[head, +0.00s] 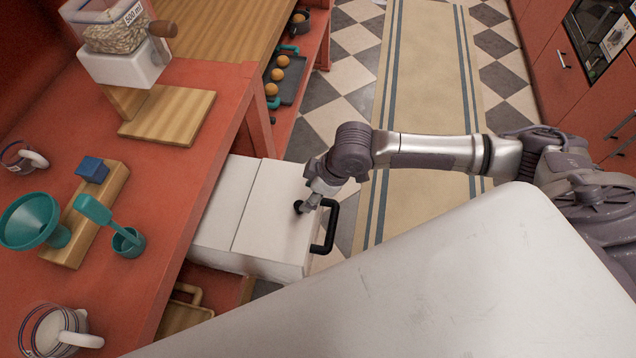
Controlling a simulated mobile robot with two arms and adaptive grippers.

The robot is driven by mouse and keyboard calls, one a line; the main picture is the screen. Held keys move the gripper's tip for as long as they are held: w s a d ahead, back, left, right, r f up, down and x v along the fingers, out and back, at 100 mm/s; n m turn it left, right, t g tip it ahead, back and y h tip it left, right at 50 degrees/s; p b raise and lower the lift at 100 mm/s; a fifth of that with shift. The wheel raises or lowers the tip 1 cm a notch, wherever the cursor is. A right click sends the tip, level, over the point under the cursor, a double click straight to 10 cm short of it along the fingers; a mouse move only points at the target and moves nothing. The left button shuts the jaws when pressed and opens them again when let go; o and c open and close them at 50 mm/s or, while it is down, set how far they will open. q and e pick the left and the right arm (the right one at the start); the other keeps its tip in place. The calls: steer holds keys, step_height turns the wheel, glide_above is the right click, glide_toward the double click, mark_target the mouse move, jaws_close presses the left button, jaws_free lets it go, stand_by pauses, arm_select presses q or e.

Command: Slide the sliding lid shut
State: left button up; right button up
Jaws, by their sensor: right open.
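A white bin (222,222) sticks out from under the red counter, with a flat white top split by a seam. The panel right of the seam (272,212) looks like the sliding lid; I cannot tell how far it is open. A black handle (327,230) is at the bin's right end. My right gripper (304,208) is open, just above the panel's right part and left of the handle. I cannot tell whether its fingers touch the panel. My left gripper is not in view.
The red counter (130,235) on the left holds a grain dispenser (120,45), a teal funnel (30,222), a teal scoop (95,210) and glass jugs. A tray with orange balls (283,75) sits on a lower shelf. The runner rug (425,70) is clear.

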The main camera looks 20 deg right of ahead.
steer(key=v, duration=0.5)
steer(key=shift+d+r, duration=0.1)
steer(key=shift+r, duration=0.25)
